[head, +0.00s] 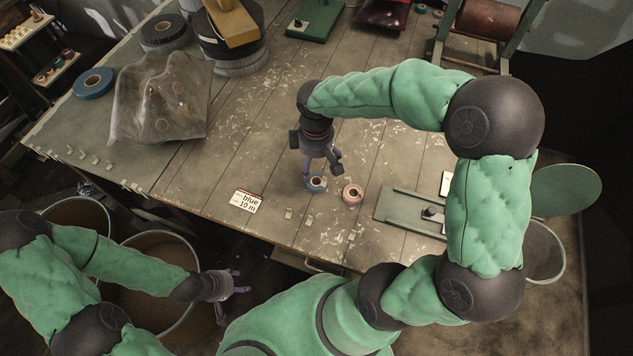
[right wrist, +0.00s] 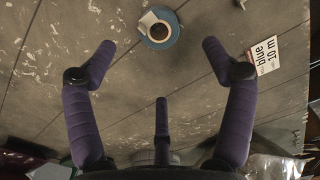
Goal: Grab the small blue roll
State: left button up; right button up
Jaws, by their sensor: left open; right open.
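The small blue roll (head: 317,187) lies flat on the wooden table near its front edge. It also shows at the top of the right wrist view (right wrist: 153,39), beyond and between my spread fingertips, with a pale tab at its side. My right gripper (head: 321,166) is open and empty, pointing down close over the roll and partly covering it in the head view. In the right wrist view my right gripper (right wrist: 160,52) shows its fingers apart, not touching the roll. My left gripper (head: 238,281) is open and empty, off the table's front edge.
A pink roll (head: 353,193) lies just right of the blue one. A card reading "blue 10 m" (head: 246,201) lies to the left. A green plate device (head: 400,211) is at right. A larger blue roll (head: 93,83) and a plastic bag (head: 160,100) are far left. Bins stand below left.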

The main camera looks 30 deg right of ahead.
jog(key=b, duration=0.2)
send_over(317, 180)
jog(key=s, duration=0.1)
jog(key=f, duration=0.3)
jog(key=a+f, duration=0.1)
jog(key=f, duration=0.1)
jog(key=shift+s, duration=0.15)
notch_tip(317, 180, down, 5)
jog(key=shift+d+r+b, duration=0.1)
jog(key=shift+d+b, duration=0.05)
jog(key=shift+b, duration=1)
jog(key=c, duration=1.3)
